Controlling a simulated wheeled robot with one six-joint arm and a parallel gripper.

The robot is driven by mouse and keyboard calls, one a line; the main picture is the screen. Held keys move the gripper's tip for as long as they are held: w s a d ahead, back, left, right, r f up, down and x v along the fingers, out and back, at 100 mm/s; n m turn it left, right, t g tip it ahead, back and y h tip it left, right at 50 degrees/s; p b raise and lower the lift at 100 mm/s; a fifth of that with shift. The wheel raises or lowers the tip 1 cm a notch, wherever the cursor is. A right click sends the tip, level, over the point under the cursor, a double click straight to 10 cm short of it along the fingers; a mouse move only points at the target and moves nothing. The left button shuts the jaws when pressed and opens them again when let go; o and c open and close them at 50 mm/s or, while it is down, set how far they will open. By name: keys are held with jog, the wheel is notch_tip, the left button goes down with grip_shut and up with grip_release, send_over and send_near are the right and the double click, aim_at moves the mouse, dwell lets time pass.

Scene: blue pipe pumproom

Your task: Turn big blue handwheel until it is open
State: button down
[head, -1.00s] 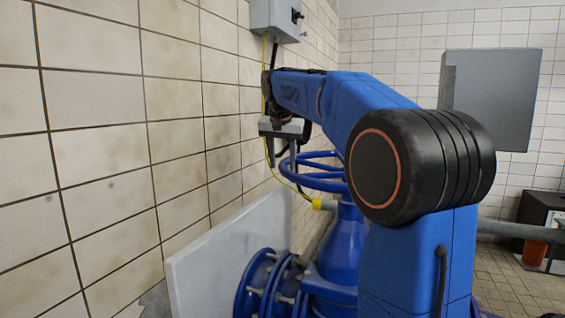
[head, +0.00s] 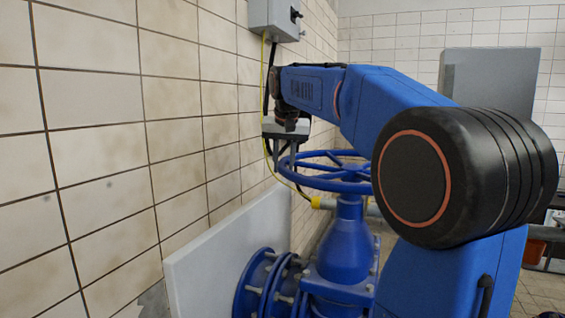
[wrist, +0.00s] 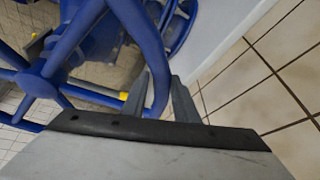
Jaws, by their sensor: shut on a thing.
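The big blue handwheel (head: 325,181) lies flat on top of the blue valve body (head: 346,245), left of my arm in the head view. In the wrist view its hub (wrist: 38,84), spokes and rim (wrist: 150,45) fill the upper left. My gripper (head: 287,160) points down at the wheel's left side, near the tiled wall. In the wrist view my gripper (wrist: 162,95) has its two fingers on either side of the rim, shut on it. The right part of the wheel is partly hidden behind my arm in the head view.
The tiled wall (head: 100,130) runs close along the left, with a grey box (head: 272,18) above my gripper. A white panel (head: 225,255) stands behind the flanged pipe (head: 262,285). A grey cabinet (head: 490,80) hangs on the back wall.

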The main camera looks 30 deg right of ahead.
aim_at(285, 168)
jog(key=shift+s+a+n+y, duration=0.15)
jog(key=shift+s+a+n, duration=0.15)
jog(key=shift+s, duration=0.45)
jog(key=shift+s+a+n+y, duration=0.2)
jog(key=shift+s+n, duration=0.2)
jog(key=shift+s, duration=0.3)
jog(key=c, duration=1.5)
grip_release()
jog(key=shift+a, duration=0.1)
jog(key=v, duration=1.7)
jog(key=shift+s+r, duration=0.1)
jog(key=shift+s, duration=0.1)
